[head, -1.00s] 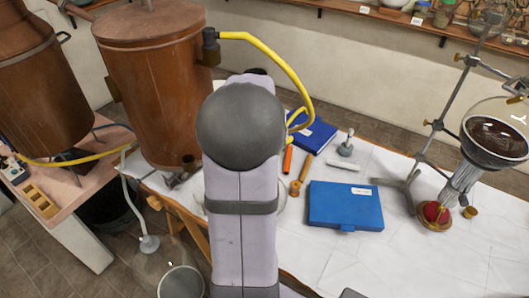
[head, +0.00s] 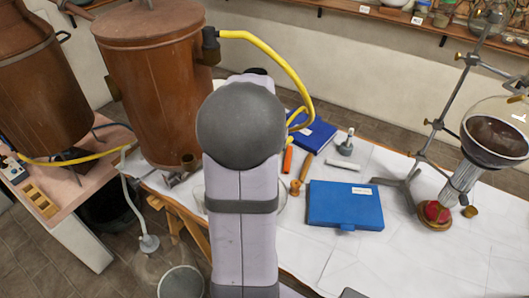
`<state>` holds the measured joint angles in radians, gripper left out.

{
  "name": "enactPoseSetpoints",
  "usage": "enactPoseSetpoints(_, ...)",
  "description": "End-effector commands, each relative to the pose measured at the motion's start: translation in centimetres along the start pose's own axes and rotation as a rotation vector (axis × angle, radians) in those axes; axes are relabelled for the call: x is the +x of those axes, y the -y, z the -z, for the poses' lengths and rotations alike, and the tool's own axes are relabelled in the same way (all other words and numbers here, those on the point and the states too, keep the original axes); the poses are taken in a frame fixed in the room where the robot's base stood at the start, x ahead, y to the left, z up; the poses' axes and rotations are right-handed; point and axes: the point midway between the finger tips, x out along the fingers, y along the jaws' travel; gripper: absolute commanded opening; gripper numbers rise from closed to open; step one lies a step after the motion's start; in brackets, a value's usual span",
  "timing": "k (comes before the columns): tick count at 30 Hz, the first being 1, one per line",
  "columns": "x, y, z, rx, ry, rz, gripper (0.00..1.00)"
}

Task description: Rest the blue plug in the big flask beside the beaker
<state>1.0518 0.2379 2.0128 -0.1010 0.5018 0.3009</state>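A pale grey-blue plug (head: 149,243) sits on the end of a pale hose at the lower left. It appears at the top of a large clear glass flask (head: 146,268), whose outline is faint. I cannot tell whether the plug is seated in the neck or only in front of it. A clear beaker (head: 181,281) with a pale rim stands just right of the flask, cut off by the bottom edge. My grey and lilac arm fills the middle of the view. My gripper is not seen, and whatever lies behind the arm is hidden.
A copper vessel (head: 153,85) with a yellow hose (head: 270,50) stands left of my arm. On the white-covered table lie a blue case (head: 345,205), a blue book (head: 312,134) and small tools. A metal stand (head: 415,160) holds glassware at right. The front right tabletop is clear.

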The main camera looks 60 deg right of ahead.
Motion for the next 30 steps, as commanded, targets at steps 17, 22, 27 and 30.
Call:
enactPoseSetpoints(17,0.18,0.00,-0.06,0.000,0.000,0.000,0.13)
enactPoseSetpoints(22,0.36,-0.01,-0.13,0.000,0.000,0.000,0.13)
enactPoseSetpoints(27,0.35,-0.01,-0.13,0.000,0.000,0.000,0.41)
enactPoseSetpoints(30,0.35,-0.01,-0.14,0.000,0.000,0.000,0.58)
